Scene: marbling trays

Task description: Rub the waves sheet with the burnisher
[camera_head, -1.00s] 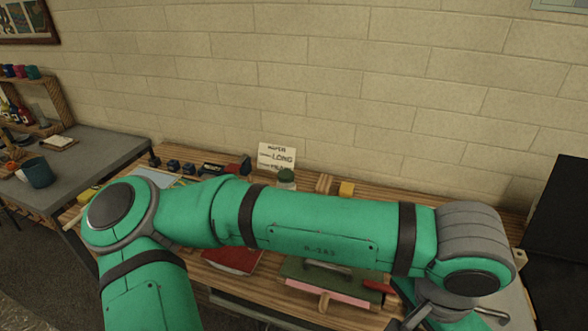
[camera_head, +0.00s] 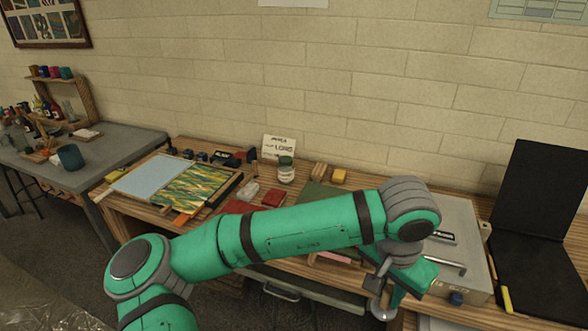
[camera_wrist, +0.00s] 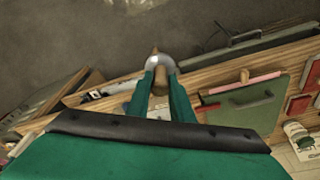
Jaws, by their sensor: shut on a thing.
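My gripper (camera_wrist: 160,88) points down past the table's front edge in the wrist view, its two green fingers closed on the burnisher (camera_wrist: 153,61). The burnisher has a tan wooden grip and a pale grey rounded part. In the head view the gripper (camera_head: 386,291) is low at the right, with the grey end of the burnisher (camera_head: 377,312) below it. A marbled sheet with green and yellow wavy streaks (camera_head: 197,186), seemingly the waves sheet, lies flat at the table's left, well away from my gripper.
A pale blue sheet or tray (camera_head: 150,173) lies left of the marbled sheet. A green board with a handle (camera_wrist: 243,106) and a pink edge is near the gripper. A jar (camera_head: 286,170) and a card stand at the back. A grey device (camera_head: 462,225) with an open black lid is right.

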